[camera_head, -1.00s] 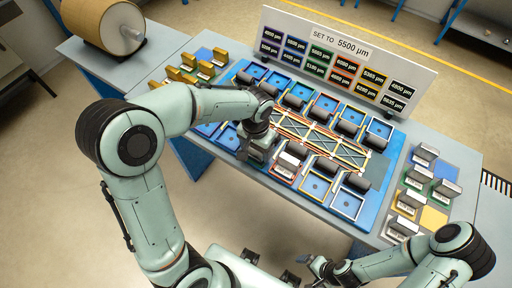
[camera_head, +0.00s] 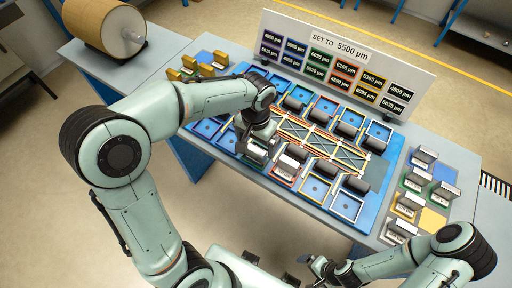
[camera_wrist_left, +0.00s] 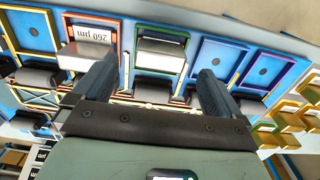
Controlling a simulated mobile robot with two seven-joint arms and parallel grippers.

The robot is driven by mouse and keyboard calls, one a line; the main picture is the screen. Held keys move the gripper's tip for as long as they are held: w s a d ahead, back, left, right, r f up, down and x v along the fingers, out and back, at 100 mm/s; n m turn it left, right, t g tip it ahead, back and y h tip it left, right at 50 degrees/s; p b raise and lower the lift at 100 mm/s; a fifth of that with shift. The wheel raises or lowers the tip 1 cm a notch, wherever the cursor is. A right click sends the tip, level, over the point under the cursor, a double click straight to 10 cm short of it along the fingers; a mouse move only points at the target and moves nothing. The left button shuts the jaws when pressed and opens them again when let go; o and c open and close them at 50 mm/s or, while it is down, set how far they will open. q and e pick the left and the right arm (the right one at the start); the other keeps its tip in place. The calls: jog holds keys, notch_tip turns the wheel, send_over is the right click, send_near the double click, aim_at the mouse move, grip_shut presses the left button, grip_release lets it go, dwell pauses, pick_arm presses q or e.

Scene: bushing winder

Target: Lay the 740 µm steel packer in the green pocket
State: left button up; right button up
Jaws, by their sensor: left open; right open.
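A grey steel packer (camera_wrist_left: 160,60) sits within the green-rimmed pocket (camera_wrist_left: 187,38) in the left wrist view; it also shows in the head view (camera_head: 255,153). I cannot read a marking on it. My left gripper (camera_wrist_left: 160,68) is open, with one finger to either side of this packer and no clear contact; in the head view it is over the front row of pockets (camera_head: 262,140). My right gripper (camera_head: 318,266) is open and empty, off the table's front edge.
A packer marked 260 µm (camera_wrist_left: 92,52) lies in the neighbouring red pocket. Black rollers stand behind the pockets. Several steel packers (camera_head: 408,204) are at the right, brass ones (camera_head: 190,62) at the left. A sign board (camera_head: 340,62) reads SET TO 5500 µm.

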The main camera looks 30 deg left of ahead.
aim_at(256, 150)
pick_arm(q)
notch_tip(256, 150, up, 7)
jog(key=shift+p, duration=0.35)
jog(key=shift+f, duration=0.1)
dwell(0.3)
